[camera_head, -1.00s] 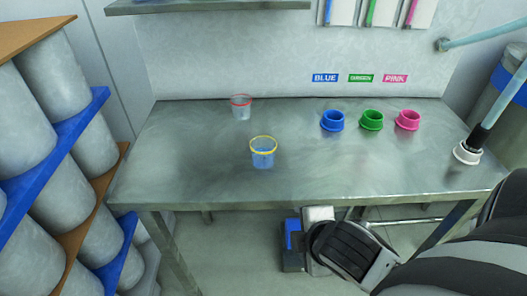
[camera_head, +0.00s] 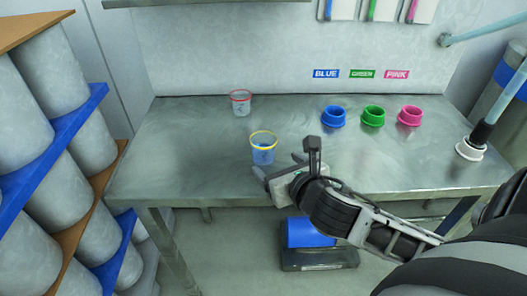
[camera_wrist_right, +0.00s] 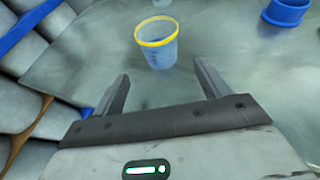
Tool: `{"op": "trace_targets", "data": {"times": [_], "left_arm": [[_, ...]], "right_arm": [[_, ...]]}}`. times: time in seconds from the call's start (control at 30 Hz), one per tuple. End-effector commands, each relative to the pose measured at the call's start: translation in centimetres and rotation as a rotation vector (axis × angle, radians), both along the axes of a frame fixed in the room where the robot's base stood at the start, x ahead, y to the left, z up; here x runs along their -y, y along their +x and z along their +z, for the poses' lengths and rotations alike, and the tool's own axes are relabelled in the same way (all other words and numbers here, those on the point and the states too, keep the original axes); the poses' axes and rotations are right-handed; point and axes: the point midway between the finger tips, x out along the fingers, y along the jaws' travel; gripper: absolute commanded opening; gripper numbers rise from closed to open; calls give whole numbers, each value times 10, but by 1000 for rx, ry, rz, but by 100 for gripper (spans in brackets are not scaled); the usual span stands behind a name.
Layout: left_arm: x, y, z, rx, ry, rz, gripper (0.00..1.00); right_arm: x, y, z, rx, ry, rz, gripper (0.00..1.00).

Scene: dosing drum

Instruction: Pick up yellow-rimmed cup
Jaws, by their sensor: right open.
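The yellow-rimmed cup (camera_head: 263,150) stands upright on the metal table. It is clear, with something blue showing low in it. My right gripper (camera_head: 277,170) is at the table's front edge, close to the cup on its near side. In the right wrist view the gripper (camera_wrist_right: 160,92) is open and empty, and the yellow-rimmed cup (camera_wrist_right: 157,50) stands beyond the fingertips, roughly between their lines. The fingers do not touch it there. My left gripper is not in view.
A red-rimmed cup (camera_head: 240,104) stands farther back on the table (camera_head: 180,160). Blue (camera_head: 333,117), green (camera_head: 373,116) and pink (camera_head: 410,116) holders stand at the back right. A white nozzle base (camera_head: 470,150) is at the right edge. Stacked drums fill the left.

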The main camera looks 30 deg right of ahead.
Motion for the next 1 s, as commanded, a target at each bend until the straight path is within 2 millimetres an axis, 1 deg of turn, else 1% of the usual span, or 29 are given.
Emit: {"op": "trace_targets", "data": {"times": [0.03,0.1,0.2,0.37,0.63,0.73,0.97,1.0], "left_arm": [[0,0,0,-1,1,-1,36],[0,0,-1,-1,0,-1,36],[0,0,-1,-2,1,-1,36],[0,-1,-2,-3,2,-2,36],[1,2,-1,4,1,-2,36],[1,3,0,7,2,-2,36],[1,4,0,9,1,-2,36],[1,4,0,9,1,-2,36]], "right_arm": [[2,10,-3,2,4,-4,76],[3,20,-8,1,2,-2,76],[5,28,-11,0,3,-2,76],[7,37,-14,1,4,-2,76],[14,72,-28,0,4,-3,76],[15,79,-31,-1,5,-2,76],[15,79,-31,-1,3,0,76],[15,79,-31,-1,3,0,65]]}}
